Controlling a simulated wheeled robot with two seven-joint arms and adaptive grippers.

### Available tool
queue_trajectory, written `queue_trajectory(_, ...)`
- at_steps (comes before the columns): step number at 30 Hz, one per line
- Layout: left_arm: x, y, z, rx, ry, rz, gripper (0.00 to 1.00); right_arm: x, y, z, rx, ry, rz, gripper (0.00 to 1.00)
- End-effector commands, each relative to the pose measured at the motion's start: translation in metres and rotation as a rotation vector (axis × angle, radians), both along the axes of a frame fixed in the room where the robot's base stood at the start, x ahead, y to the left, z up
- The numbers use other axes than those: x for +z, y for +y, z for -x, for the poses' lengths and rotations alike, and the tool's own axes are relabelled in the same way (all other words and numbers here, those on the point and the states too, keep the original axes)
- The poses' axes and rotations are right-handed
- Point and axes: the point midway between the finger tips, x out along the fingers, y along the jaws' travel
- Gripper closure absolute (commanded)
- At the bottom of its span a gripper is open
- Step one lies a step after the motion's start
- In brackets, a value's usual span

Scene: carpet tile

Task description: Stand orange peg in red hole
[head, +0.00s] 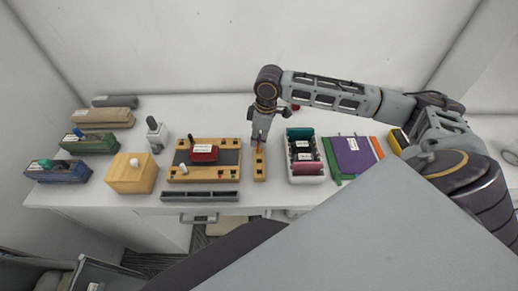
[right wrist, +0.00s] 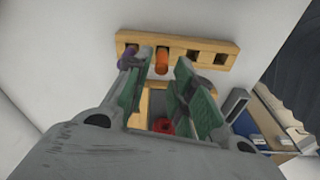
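A narrow wooden bar (head: 259,174) lies on the desk, and my right gripper (head: 261,141) points down over its far end. In the right wrist view the bar (right wrist: 207,47) has a row of square holes. The orange peg (right wrist: 161,63) stands in one hole, beside a purple piece (right wrist: 127,58). The two nearer-edge holes look empty. My right gripper's green-padded fingers (right wrist: 166,68) are apart, one on each side of the orange peg, with gaps showing. Between the fingers lower down is a red thing (right wrist: 162,126) by wood; I cannot tell if it is the red hole.
Left of the bar is a wooden board (head: 228,175) with a red block (head: 204,153). A grey trough (head: 200,196) lies in front. Right are a white rack (head: 308,178) and a purple folder (head: 353,154). A wooden box (head: 125,181) stands further left.

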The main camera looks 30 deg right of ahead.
Motion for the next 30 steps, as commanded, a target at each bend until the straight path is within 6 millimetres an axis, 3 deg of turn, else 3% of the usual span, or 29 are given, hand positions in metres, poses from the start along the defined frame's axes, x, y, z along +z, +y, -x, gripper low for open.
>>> queue_trajectory(12, 0.005, 0.0, 0.0, 0.0, 0.0, 0.0, 0.69, -0.041, 0.001, 0.001, -0.001, 0.001, 0.001, 0.75)
queue_trajectory(28, 0.005, 0.0, 0.0, 0.0, -0.001, 0.0, 0.69, -0.045, 0.001, 0.0, 0.0, 0.0, 0.001, 0.75)
queue_trajectory(30, 0.005, 0.0, 0.0, 0.0, -0.001, 0.0, 0.69, -0.045, 0.001, 0.0, 0.0, 0.0, 0.001, 0.83)
